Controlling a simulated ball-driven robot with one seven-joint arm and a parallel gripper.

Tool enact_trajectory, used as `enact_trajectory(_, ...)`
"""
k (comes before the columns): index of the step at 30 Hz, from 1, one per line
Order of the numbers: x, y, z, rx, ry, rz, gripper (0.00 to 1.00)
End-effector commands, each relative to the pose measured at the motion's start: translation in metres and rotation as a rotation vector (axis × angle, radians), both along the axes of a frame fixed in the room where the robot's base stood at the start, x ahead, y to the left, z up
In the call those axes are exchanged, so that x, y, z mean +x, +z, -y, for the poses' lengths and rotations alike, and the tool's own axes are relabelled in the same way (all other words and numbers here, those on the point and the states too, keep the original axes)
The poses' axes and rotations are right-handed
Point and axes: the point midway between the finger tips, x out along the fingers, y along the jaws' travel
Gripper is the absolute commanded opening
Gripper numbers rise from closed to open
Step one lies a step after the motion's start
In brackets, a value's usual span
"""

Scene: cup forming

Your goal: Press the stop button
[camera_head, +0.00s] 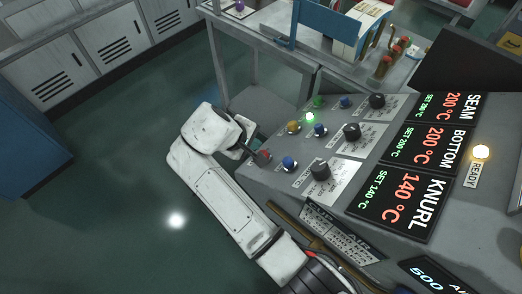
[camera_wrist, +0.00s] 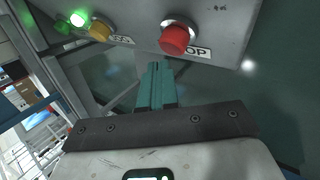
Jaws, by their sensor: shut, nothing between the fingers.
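The red stop button (camera_wrist: 174,38) sits on the grey panel in the wrist view, beside a label (camera_wrist: 198,52) of which "OP" is readable. In the head view the red button (camera_head: 262,157) is at the panel's left corner, right by my gripper. My gripper (camera_wrist: 156,66) is shut and empty, its teal fingers side by side. Its tips appear just below and slightly left of the button in the wrist view. I cannot tell whether they touch the panel. In the head view the fingers are mostly hidden by my wrist.
A yellow button (camera_wrist: 100,30) and a lit green button (camera_wrist: 77,20) are left of the stop button. The panel also has blue buttons (camera_head: 289,162), black knobs (camera_head: 320,169), temperature displays (camera_head: 402,197) and a lit READY lamp (camera_head: 481,152). Open floor (camera_head: 110,200) lies left of my arm.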

Motion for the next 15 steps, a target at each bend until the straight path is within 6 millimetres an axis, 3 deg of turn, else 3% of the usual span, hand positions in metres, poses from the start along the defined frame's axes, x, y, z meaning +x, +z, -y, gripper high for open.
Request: enact_trajectory(15,-0.0022,-0.0044,0.0029,0.000,0.000,0.000,0.00)
